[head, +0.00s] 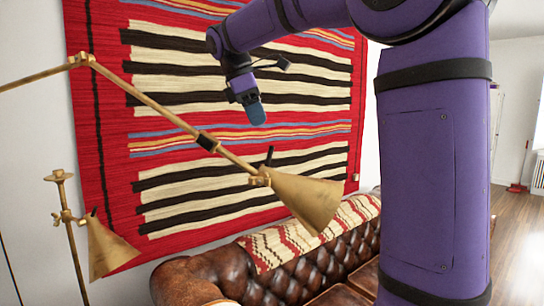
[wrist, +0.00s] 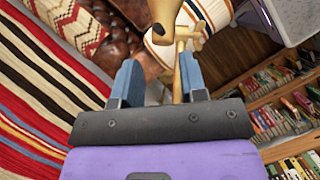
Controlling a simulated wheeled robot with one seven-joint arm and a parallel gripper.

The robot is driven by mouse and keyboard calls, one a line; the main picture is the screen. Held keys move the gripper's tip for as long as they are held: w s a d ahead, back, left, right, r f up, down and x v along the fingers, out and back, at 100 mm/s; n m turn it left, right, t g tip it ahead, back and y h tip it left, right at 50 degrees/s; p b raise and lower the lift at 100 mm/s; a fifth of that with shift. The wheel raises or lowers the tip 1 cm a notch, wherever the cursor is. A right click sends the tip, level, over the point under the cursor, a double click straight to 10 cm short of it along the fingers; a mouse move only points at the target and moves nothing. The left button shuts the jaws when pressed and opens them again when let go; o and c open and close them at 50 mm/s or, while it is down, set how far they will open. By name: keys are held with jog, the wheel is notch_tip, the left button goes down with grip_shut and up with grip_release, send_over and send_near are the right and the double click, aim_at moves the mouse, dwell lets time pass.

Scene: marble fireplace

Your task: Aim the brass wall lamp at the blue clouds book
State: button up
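The brass wall lamp (head: 303,199) reaches in on a jointed arm from the left in the head view, its cone shade tilted down to the right. My gripper (head: 253,107) is above and behind the shade in that view, apart from it, in front of the striped wall hanging. In the wrist view my gripper (wrist: 157,62) has its two blue fingers spread with nothing held between them. A brass lamp part (wrist: 190,70) shows beyond the right finger, which partly hides it. I cannot pick out the blue clouds book among the shelved books.
A second brass lamp (head: 105,247) stands at the lower left. A brown leather sofa (head: 285,272) with a patterned throw is below. The red striped hanging (head: 105,130) covers the wall. Shelves with several books (wrist: 275,105) are at right in the wrist view.

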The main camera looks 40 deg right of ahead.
jog(key=x, duration=1)
jog(key=shift+d+f, duration=0.3)
grip_shut()
